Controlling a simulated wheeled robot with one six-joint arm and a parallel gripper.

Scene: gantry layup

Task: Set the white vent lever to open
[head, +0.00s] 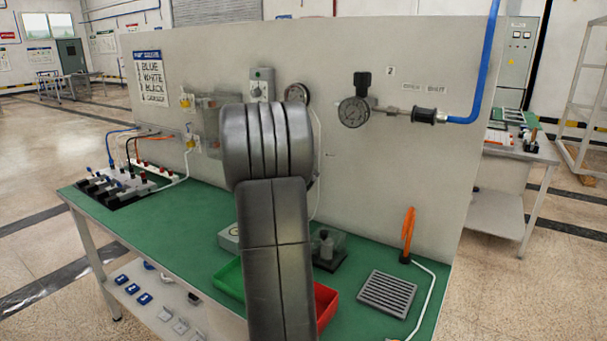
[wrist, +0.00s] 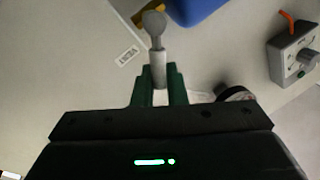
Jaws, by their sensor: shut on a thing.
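My gripper (wrist: 161,78) shows in the wrist view with two dark green fingers. They are closed on the pale shaft of a lever with a round grey knob (wrist: 154,22), which looks like the white vent lever (wrist: 157,62). The knob sticks out past the fingertips. The lever's foot and its set position cannot be made out. In the head view my own arm hides the gripper and this lever.
A grey panel (head: 400,155) stands behind the green bench (head: 115,218). Green (head: 229,278) and red (head: 326,300) bins flank my arm. A blue object (wrist: 195,8) is near the knob.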

